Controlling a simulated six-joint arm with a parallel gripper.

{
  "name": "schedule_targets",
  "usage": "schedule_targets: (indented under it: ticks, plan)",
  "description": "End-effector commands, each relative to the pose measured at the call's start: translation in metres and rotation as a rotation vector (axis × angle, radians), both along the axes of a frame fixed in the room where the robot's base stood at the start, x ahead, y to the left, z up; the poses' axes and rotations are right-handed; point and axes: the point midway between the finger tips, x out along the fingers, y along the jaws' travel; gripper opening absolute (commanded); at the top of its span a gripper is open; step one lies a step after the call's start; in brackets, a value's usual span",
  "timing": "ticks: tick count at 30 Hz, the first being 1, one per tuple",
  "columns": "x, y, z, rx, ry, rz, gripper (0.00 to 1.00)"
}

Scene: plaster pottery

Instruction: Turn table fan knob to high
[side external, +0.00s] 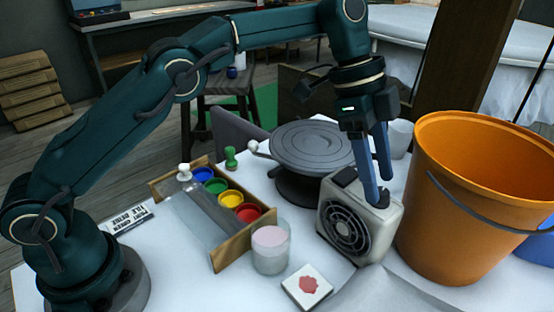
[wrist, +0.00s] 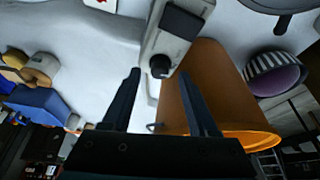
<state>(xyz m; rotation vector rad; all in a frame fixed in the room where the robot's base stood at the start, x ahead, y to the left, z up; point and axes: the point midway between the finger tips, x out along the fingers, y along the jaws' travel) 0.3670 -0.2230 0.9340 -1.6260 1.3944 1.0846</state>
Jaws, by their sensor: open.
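The table fan (side external: 359,225) is a small grey-white box with a round dark grille. It stands upright on the white-covered table. In the wrist view its top (wrist: 174,44) shows a black block (wrist: 183,20) and a round dark knob (wrist: 160,66). My gripper (side external: 378,188) is open and points down over the right part of the fan's top. In the wrist view the knob appears between the fingertips of my gripper (wrist: 160,75), with space on both sides. The knob's setting marks cannot be read. In the side view the fingers mostly hide the knob.
An orange bucket (side external: 470,200) stands close to the right of the fan. A dark turntable (side external: 312,146) is behind it. A paint-pot holder (side external: 232,250), a glass jar (side external: 270,248) and a small tile (side external: 307,287) are to the left and front.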

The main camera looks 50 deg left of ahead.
Motion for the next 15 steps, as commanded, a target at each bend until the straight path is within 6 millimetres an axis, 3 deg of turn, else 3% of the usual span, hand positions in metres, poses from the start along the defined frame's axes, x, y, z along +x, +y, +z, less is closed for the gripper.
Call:
schedule_targets:
  ticks: [15]
  plan:
    - [-0.002, 0.016, 0.020, 0.001, 0.002, 0.001, 0.60]
